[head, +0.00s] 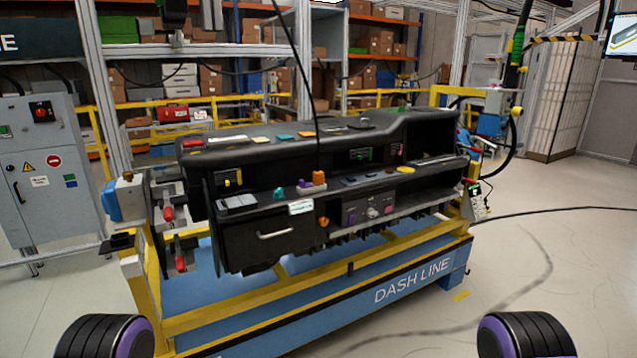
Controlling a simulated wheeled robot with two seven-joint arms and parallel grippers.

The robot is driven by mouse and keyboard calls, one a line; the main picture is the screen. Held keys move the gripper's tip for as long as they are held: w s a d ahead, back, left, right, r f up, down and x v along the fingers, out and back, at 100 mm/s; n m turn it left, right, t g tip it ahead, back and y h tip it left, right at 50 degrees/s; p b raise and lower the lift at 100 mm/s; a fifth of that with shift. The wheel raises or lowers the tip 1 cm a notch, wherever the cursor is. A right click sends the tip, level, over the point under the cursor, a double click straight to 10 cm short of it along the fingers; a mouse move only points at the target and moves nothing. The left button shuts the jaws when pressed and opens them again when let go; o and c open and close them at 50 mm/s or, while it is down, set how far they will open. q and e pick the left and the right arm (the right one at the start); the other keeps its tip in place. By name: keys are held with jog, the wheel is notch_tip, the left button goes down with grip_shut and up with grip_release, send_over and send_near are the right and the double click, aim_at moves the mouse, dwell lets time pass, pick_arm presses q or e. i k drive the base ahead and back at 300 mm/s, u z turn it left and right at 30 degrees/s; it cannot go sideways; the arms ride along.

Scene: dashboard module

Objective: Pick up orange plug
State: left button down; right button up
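The black dashboard module (262,234) sits on a yellow and blue stand. A small orange piece (319,177) stands on its middle ledge. A second small orange piece (324,221) is on the front face lower down, right of the drawer handle. Both are too small to tell which is the plug. Neither of my grippers is in view. Only dark rounded parts with purple rings, probably of my arms, show at the bottom left and bottom right.
The stand (330,306) fills the middle; open floor (560,270) lies to the right.

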aim_at(317, 177)
jog(key=z, duration=1.2)
jog(key=i, duration=2.2)
jog(key=u, duration=3)
